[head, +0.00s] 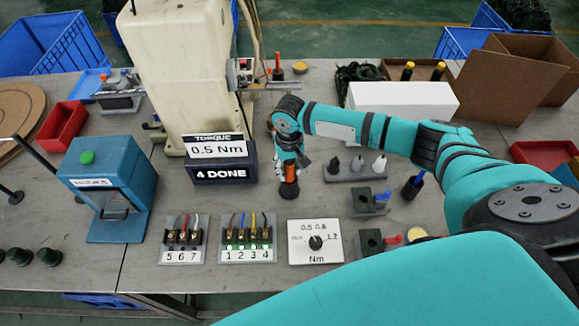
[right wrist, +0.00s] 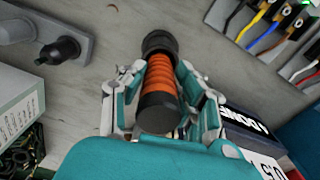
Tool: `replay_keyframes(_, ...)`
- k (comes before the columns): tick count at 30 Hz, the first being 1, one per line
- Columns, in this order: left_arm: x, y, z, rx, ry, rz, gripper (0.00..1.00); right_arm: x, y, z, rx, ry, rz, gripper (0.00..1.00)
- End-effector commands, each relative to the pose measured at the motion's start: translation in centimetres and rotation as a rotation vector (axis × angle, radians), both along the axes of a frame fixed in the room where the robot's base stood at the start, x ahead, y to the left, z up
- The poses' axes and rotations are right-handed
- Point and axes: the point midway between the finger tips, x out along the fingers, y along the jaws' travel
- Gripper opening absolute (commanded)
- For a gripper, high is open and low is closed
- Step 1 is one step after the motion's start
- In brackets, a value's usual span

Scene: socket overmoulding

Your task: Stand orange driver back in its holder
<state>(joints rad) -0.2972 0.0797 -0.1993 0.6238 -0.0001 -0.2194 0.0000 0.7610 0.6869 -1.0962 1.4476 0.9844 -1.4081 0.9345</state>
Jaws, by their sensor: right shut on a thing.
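The orange driver (right wrist: 158,82), with ribbed orange grip and black end cap, lies between the two fingers of my right gripper (right wrist: 160,100), which is shut on it. I cannot tell whether this is the holder or part of the driver, nor how deep the driver sits. My left gripper is not in view.
The torque display (head: 220,172) is left. Wired sockets (head: 248,240) and the dial panel (head: 315,253) lie in front.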

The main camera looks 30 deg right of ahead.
Motion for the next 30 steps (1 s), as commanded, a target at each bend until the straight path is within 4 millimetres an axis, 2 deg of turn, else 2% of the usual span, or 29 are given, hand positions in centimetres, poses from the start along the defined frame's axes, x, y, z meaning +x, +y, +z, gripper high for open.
replay_keyframes(6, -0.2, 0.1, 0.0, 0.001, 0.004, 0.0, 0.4, 0.0, 0.0, -0.2, 0.001, -0.001, 0.0, 0.0)
replay_keyframes(7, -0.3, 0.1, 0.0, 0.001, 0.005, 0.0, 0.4, 0.0, 0.0, -0.3, 0.0, 0.0, 0.0, 0.32)
replay_keyframes(12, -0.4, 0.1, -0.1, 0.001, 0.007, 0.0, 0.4, 0.0, 0.0, -0.3, 0.0, 0.0, 0.0, 0.55)
replay_keyframes(23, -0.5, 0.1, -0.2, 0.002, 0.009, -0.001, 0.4, 0.0, 0.0, 0.3, 0.0, -0.001, -0.001, 0.55)
replay_keyframes(26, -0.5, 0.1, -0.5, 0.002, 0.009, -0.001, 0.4, 0.1, 0.0, 1.6, 0.001, -0.002, -0.001, 0.55)
replay_keyframes(30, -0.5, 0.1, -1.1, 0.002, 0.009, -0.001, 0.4, 0.1, 0.0, 4.5, 0.002, -0.006, 0.001, 0.55)
